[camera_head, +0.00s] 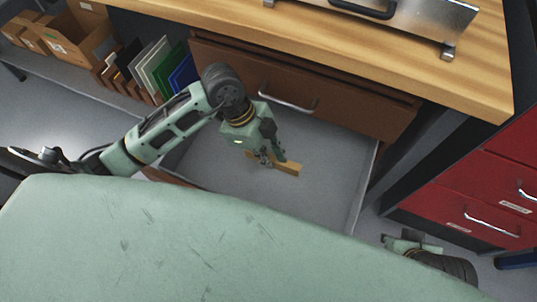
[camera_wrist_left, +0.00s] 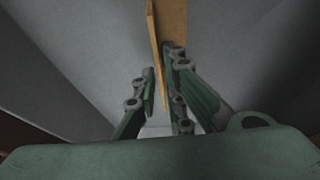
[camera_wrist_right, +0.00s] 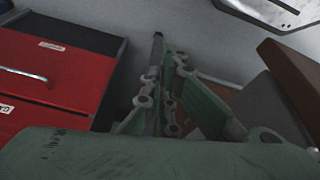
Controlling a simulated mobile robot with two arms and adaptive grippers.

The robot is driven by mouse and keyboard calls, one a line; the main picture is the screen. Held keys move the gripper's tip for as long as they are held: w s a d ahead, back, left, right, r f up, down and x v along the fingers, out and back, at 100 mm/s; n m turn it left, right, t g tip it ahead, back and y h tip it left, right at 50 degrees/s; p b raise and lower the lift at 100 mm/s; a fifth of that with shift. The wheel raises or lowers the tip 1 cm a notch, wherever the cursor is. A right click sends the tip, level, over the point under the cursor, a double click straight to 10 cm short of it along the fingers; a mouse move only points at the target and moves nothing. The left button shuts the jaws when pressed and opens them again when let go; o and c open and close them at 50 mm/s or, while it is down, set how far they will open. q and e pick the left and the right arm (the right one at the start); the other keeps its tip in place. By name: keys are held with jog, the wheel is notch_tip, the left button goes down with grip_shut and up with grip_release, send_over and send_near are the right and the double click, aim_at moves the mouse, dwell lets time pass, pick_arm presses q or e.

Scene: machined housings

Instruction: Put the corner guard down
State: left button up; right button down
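The corner guard (camera_head: 287,168) is a tan, angled piece inside the open drawer's outline in the head view. In the left wrist view the corner guard (camera_wrist_left: 172,20) runs up from between the fingers, one thin flange edge-on. My left gripper (camera_head: 265,160) points down into the drawer. In the left wrist view its fingers (camera_wrist_left: 159,92) stand close on either side of that flange and look shut on it. Whether the guard touches the drawer floor is unclear.
The open grey drawer (camera_head: 225,180) has a bare floor around the guard, under a wooden bench top (camera_head: 390,62). Upright coloured plates (camera_head: 150,68) and cardboard boxes (camera_head: 72,42) stand at left. A red drawer cabinet (camera_head: 480,190) is at right, near my right gripper.

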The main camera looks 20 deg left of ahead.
pick_arm(q)
jog(key=shift+o, duration=1)
